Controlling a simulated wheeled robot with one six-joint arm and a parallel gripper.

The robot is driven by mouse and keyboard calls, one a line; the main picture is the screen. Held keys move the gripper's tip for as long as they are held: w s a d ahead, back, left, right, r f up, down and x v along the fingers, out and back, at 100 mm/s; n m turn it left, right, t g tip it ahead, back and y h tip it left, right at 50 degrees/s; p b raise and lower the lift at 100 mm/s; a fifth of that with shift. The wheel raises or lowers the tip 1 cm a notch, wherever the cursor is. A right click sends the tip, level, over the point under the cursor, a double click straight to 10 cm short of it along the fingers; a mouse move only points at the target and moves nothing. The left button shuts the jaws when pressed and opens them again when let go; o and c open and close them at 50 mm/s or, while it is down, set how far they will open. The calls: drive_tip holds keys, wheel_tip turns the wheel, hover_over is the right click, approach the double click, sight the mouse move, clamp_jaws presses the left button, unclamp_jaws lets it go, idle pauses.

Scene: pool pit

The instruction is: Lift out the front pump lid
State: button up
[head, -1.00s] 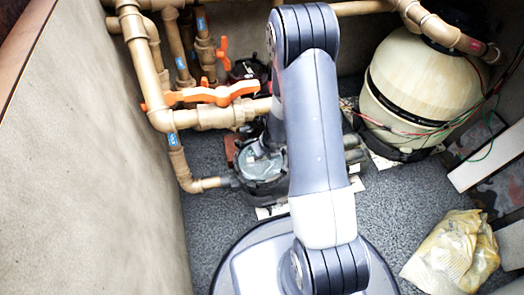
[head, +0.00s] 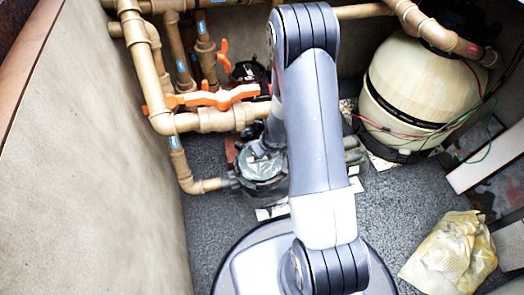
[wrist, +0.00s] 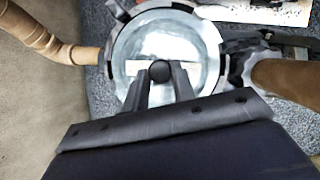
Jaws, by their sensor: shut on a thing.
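The front pump lid (wrist: 200,42) is a round, clear, glassy disc with a dark toothed ring around it. It sits at the top of the wrist view, and a small black knob (wrist: 160,71) stands at its middle. My gripper (wrist: 161,80) is shut on this knob. In the head view the lid (head: 265,168) shows as a pale disc on the front pump, left of my arm, partly covered by my gripper (head: 258,152). I cannot tell whether the lid is seated or slightly raised.
Tan pipes (head: 186,178) with orange valve handles (head: 222,98) stand left of and behind the pump. A second pump (head: 247,70) is farther back. A cream filter tank (head: 410,85) stands right. A yellowish bag (head: 450,252) lies on the grey floor (head: 400,200).

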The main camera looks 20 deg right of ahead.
drive_tip(key=shift+r, duration=0.35)
